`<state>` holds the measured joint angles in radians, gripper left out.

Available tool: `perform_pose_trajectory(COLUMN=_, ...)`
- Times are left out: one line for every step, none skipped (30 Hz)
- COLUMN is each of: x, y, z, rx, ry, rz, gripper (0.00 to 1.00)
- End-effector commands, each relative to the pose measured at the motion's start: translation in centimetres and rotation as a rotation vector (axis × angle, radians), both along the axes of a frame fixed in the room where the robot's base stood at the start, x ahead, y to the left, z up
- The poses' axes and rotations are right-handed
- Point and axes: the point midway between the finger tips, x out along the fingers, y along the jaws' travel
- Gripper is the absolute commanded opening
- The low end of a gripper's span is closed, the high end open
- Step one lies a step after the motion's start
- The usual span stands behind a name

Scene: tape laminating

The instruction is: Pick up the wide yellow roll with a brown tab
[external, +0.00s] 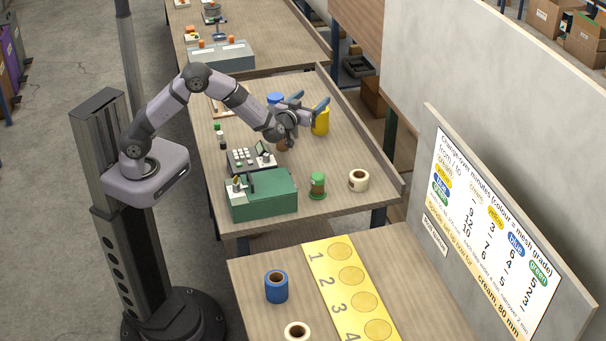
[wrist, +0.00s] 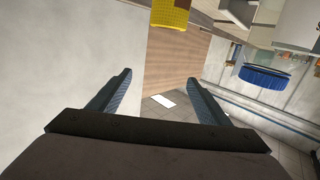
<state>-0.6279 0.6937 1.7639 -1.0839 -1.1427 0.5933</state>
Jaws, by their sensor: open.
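A wide yellow roll (external: 320,124) stands on the table with the raised edge, at its right side, partly behind my gripper. In the wrist view a yellow roll (wrist: 171,14) is cut off by the top edge. I cannot make out a brown tab on it. My gripper (external: 308,101) is open, with its blue fingers spread above and beside the roll in the external view. In the wrist view nothing is between the fingertips (wrist: 160,77).
A green roll (external: 317,186) and cream roll (external: 358,180) stand nearer the front. A green box (external: 262,198) and keypad device (external: 245,160) are at the left.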

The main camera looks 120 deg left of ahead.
Motion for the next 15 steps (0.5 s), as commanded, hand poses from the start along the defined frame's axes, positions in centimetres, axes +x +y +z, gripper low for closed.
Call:
perform_pose_trajectory(x=-0.2, y=0.1, z=0.0, rx=0.003, ry=0.001, rz=0.009, gripper=0.71)
perform_pose_trajectory(x=-0.3, y=0.2, z=0.0, rx=0.004, ry=0.002, rz=0.012, gripper=0.71)
perform_pose_trajectory(x=-0.3, y=0.2, z=0.0, rx=0.004, ry=0.002, rz=0.013, gripper=0.71)
perform_pose_trajectory(x=-0.3, y=0.1, z=-0.1, rx=0.004, ry=0.002, rz=0.012, gripper=0.71)
perform_pose_trajectory(x=-0.3, y=0.1, z=-0.2, rx=0.003, ry=0.002, rz=0.012, gripper=0.71)
perform_pose_trajectory(x=-0.3, y=0.1, z=-0.4, rx=0.003, ry=0.002, rz=0.011, gripper=0.71)
perform_pose_trajectory(x=-0.3, y=0.1, z=-0.6, rx=0.003, ry=0.003, rz=0.011, gripper=0.71)
perform_pose_trajectory(x=-0.3, y=0.1, z=-0.9, rx=0.002, ry=0.004, rz=0.011, gripper=0.71)
perform_pose_trajectory(x=-0.3, y=0.1, z=-1.4, rx=0.001, ry=0.005, rz=0.011, gripper=0.71)
perform_pose_trajectory(x=-0.3, y=0.1, z=-1.8, rx=0.001, ry=0.005, rz=0.011, gripper=0.71)
perform_pose_trajectory(x=-0.3, y=0.1, z=-2.3, rx=0.001, ry=0.005, rz=0.010, gripper=0.71)
perform_pose_trajectory(x=-0.3, y=0.1, z=-3.0, rx=0.000, ry=0.005, rz=0.009, gripper=0.71)
perform_pose_trajectory(x=-0.3, y=0.1, z=-3.5, rx=0.000, ry=0.005, rz=0.009, gripper=0.71)
perform_pose_trajectory(x=-0.2, y=0.1, z=-4.0, rx=0.000, ry=0.006, rz=0.009, gripper=0.71)
perform_pose_trajectory(x=-0.2, y=0.1, z=-4.8, rx=0.000, ry=0.006, rz=0.009, gripper=0.71)
